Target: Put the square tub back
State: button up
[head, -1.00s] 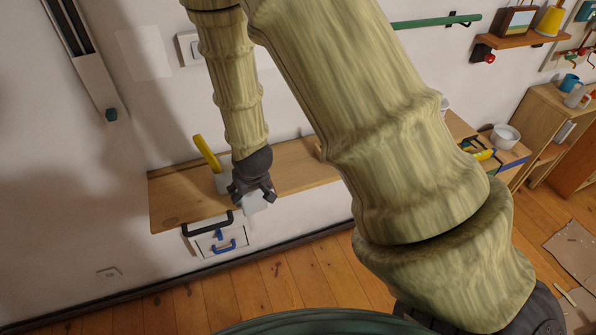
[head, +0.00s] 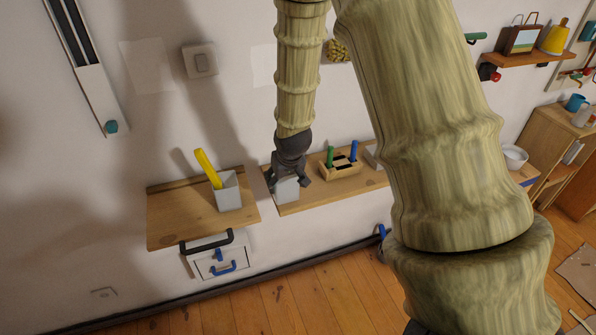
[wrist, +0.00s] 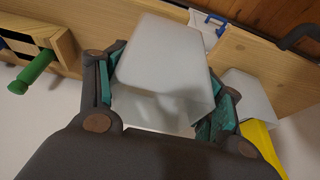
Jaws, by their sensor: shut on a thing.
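The square tub (head: 287,190) is pale grey and plain-sided. My gripper (head: 288,180) is shut on it, with one finger on each side, at the left end of the right-hand wooden shelf (head: 322,195). In the wrist view the tub (wrist: 165,65) sits between the teal finger pads of my gripper (wrist: 165,108). I cannot tell whether its base touches the shelf. My fingers hide its upper part in the head view.
A similar tub (head: 229,194) holding a yellow object (head: 207,168) stands on the left shelf (head: 172,216). A wooden holder (head: 341,172) with green and blue sticks stands right of my gripper.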

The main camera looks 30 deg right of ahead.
jog(key=shift+w+d+f+p, duration=0.6)
jog(key=shift+w+d+f, duration=0.15)
jog(key=shift+d, duration=0.45)
jog(key=shift+w+d+f+p, duration=0.65)
jog(key=shift+w+d+f, duration=0.1)
jog(key=shift+d, duration=0.45)
jog(key=shift+w+d+f+p, duration=0.65)
jog(key=shift+w+d, duration=0.1)
jog(key=shift+d, duration=0.45)
jog(key=shift+f, duration=0.15)
jog(key=o, duration=1.6)
jog(key=shift+r, duration=0.25)
